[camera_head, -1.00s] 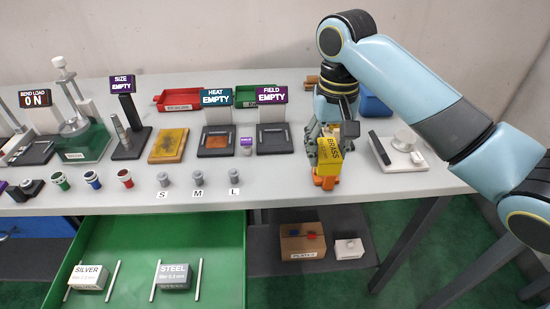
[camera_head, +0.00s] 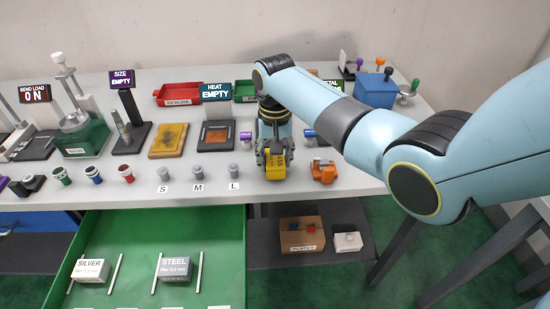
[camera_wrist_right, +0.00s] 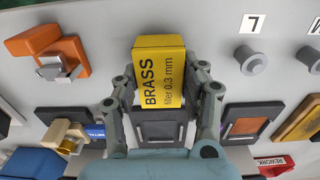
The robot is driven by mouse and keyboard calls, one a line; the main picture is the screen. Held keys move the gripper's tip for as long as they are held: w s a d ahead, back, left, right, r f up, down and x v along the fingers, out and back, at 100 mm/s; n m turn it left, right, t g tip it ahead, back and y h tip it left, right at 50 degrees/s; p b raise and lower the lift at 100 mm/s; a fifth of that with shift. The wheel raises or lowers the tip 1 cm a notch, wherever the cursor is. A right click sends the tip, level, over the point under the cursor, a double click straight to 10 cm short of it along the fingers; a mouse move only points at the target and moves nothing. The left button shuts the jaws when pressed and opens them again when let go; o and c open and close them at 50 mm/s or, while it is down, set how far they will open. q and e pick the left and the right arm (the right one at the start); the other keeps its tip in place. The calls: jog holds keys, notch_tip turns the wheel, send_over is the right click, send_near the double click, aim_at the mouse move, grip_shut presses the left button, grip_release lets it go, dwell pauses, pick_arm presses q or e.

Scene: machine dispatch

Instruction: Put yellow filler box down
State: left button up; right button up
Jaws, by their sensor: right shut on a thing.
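The yellow filler box (camera_head: 275,171), lettered BRASS, is held in my right gripper (camera_head: 272,152) over the front part of the table, right of the L post. In the right wrist view the box (camera_wrist_right: 160,75) sits between the two fingers of the right gripper (camera_wrist_right: 163,92), which are shut on it. Whether its underside touches the table cannot be told. My left gripper does not show.
An orange device (camera_head: 323,172) stands just right of the box. The grey L post (camera_head: 233,171) is to its left. Below, an open green drawer (camera_head: 215,245) holds the SILVER box (camera_head: 91,270) and the STEEL box (camera_head: 174,268).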

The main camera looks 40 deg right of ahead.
aim_at(275, 158)
jog(key=shift+f, duration=0.25)
jog(key=o, duration=1.2)
jog(key=shift+f, duration=0.1)
notch_tip(275, 158, up, 12)
jog(key=shift+r, duration=0.15)
